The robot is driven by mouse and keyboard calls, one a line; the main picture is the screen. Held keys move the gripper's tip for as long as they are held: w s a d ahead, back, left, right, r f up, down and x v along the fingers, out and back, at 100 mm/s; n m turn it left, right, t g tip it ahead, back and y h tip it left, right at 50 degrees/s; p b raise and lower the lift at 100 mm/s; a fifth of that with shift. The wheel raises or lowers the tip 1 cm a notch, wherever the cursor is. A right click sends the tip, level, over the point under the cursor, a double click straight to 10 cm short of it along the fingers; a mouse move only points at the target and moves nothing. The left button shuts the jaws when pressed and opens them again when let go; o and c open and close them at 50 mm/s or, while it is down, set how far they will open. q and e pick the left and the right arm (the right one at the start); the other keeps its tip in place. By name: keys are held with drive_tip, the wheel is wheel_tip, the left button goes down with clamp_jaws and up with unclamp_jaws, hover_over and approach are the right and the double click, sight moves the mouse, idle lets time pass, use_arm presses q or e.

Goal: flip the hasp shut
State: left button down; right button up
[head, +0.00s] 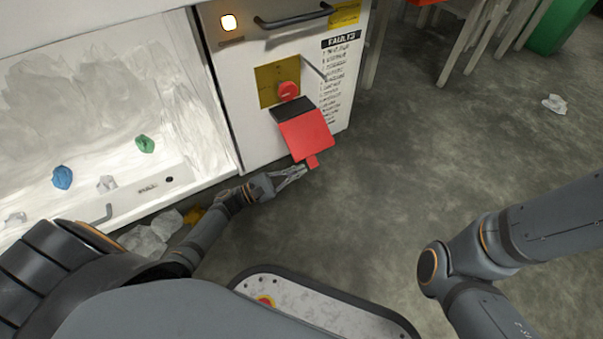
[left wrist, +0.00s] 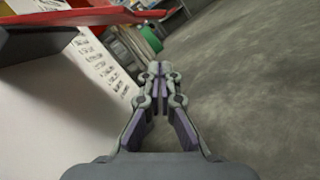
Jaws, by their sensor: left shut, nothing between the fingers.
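The hasp is a red flap (head: 307,135) on a dark hinge plate (head: 293,109) at the cabinet's front. In the head view it tilts down and outward below a red knob (head: 288,90), with a small red tab (head: 312,161) at its lower end. My left gripper (head: 302,171) is shut and empty, just below and left of that tab; I cannot tell if they touch. In the left wrist view the shut fingertips (left wrist: 158,70) point ahead, and the red flap (left wrist: 100,17) crosses the upper left above them. My right gripper is out of view.
The white cabinet (head: 260,140) has a bar handle (head: 293,17), a yellow plate (head: 265,72) and a lit lamp (head: 229,22). An open white bin (head: 225,150) with crumpled film stands at left. The grey floor (head: 400,150) is mostly clear to the right.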

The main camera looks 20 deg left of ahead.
use_arm(q)
drive_tip(key=shift+s+d+r, duration=0.35)
drive_tip(key=shift+d+r, duration=0.15)
drive_tip(key=shift+r, duration=0.35)
drive_tip(key=shift+s+d+r, duration=0.3)
drive_tip(key=shift+d+r, duration=0.2)
drive_tip(key=shift+r, duration=0.3)
drive_tip(key=shift+r, duration=0.1)
